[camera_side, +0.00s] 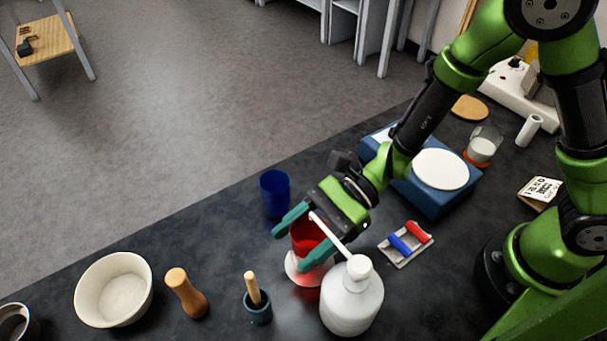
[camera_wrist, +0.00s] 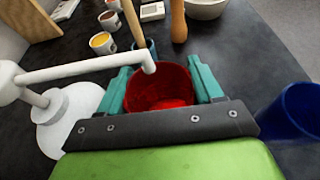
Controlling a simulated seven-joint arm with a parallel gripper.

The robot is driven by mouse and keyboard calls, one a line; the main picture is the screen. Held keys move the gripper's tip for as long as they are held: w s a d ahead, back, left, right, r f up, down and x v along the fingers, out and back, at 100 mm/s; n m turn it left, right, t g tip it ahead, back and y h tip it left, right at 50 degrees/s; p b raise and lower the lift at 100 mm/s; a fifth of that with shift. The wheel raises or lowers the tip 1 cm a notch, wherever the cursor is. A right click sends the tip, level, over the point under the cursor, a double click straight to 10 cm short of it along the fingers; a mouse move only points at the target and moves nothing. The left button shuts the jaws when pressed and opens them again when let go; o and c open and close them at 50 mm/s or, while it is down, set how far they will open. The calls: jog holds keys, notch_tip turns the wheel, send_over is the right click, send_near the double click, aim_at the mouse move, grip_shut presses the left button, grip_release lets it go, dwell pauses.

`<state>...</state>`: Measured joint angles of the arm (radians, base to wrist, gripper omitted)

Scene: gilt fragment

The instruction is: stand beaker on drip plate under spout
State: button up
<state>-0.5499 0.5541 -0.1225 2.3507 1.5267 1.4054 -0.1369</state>
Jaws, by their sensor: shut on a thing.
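A red see-through beaker (camera_side: 307,234) is between the teal fingers of my gripper (camera_side: 290,250), which is shut on it. In the wrist view the beaker (camera_wrist: 160,88) looks upright and open at the top, with a finger on each side. A white pump bottle (camera_side: 351,302) stands beside it, and its long spout (camera_side: 330,233) reaches over the beaker's mouth. A pale round plate (camera_side: 291,268), which looks like the drip plate, shows below the beaker, partly hidden by it and a finger. I cannot tell whether the beaker touches it.
A blue cup (camera_side: 275,193) stands close behind the gripper. A pestle in a small mortar (camera_side: 258,309), a wooden grinder (camera_side: 186,293) and a cream bowl (camera_side: 114,290) stand to the left. A blue scale (camera_side: 430,198) and a small tray with red and blue rollers (camera_side: 406,244) lie to the right.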

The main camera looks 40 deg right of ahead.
aim_at(296, 255)
jog(key=shift+d+f, duration=0.1)
jog(key=shift+f, duration=1.4)
jog(key=shift+f, duration=0.1)
jog(key=o, duration=1.1)
jog(key=shift+c, duration=0.2)
jog(key=shift+d+r, duration=0.2)
jog(key=shift+d, duration=0.1)
jog(key=s+d+r+n+t+h, duration=0.1)
jog(key=d+r+n+t+h, duration=0.2)
jog(key=d+r+n+h, duration=0.3)
jog(key=s+d+r+n+t+h, duration=0.1)
jog(key=d+r+n+t+h, duration=0.3)
jog(key=d+r, duration=1)
jog(key=d+n+h, duration=0.2)
jog(key=d+n, duration=0.2)
jog(key=d, duration=0.3)
jog(key=shift+s, duration=0.2)
